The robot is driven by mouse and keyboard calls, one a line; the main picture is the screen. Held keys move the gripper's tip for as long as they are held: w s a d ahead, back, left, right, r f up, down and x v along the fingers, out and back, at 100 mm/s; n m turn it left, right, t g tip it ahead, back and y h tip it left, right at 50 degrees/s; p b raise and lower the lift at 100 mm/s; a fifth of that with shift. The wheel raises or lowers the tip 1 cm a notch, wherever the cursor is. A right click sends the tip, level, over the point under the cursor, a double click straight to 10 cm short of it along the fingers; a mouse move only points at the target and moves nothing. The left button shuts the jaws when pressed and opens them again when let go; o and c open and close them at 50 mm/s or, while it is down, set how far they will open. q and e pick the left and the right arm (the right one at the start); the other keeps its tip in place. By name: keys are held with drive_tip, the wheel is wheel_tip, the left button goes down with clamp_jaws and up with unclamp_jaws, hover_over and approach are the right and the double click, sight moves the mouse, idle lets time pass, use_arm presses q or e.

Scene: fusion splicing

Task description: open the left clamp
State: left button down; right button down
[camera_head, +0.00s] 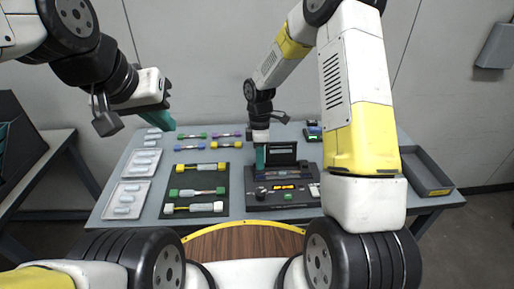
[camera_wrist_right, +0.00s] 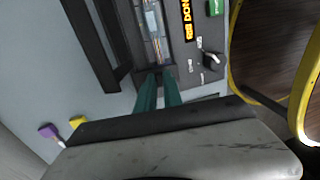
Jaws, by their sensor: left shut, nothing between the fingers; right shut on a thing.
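The fusion splicer (camera_head: 305,199) sits on the table with its dark lid (camera_head: 282,154) raised; it also shows in the right wrist view (camera_wrist_right: 185,68). My right gripper (camera_head: 261,157) is at the splicer's left end, its green fingers (camera_wrist_right: 158,92) shut at the end of the splicer's long groove (camera_wrist_right: 153,32). It appears to be shut on the left clamp, which the fingers hide; I cannot tell how far the clamp is raised. My left gripper (camera_head: 167,119) is shut and empty, above the table's back left, away from the splicer.
A dark mat (camera_head: 226,172) with several coloured-end holders lies left of the splicer. White trays (camera_head: 130,190) stand at the table's left. A grey open bin (camera_head: 440,191) is at the right. The splicer's display (camera_wrist_right: 187,20) glows orange.

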drive_tip(key=shift+w+r+g, duration=0.25)
drive_tip(key=shift+w+g, duration=0.3)
drive_tip(key=shift+g, duration=0.7)
drive_tip(key=shift+w+r+g, duration=0.2)
drive_tip(key=shift+w+g, duration=0.3)
drive_tip(key=shift+g, duration=0.75)
drive_tip(key=c, duration=1.5)
unclamp_jaws()
